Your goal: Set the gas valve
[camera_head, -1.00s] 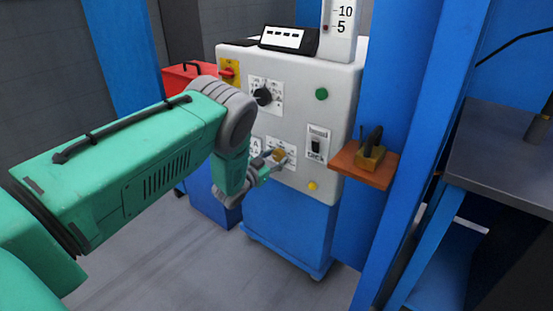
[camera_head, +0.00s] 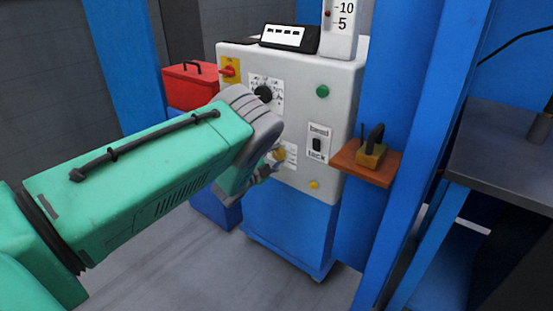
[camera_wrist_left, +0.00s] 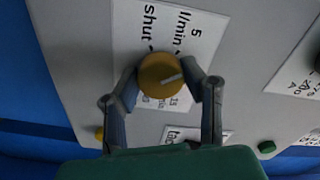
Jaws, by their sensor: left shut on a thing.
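The gas valve is a round brass-coloured knob (camera_wrist_left: 162,75) with a pale pointer line, on a white label (camera_wrist_left: 185,35) marked "shut" and "5 l/min" in the left wrist view. The pointer line runs toward the right of that picture, slightly upward. My left gripper (camera_wrist_left: 162,85) has a finger on each side of the knob and is shut on it. In the head view the knob (camera_head: 279,154) shows small at the gripper's tip, partly hidden by my green arm. My right gripper is not in view.
The grey panel (camera_head: 340,100) also carries a black dial (camera_head: 263,93), a green button (camera_head: 322,91), a black switch (camera_head: 317,144) and a yellow button (camera_head: 314,184). A wooden shelf (camera_head: 350,170) juts out at right. A red toolbox (camera_head: 190,85) stands behind left.

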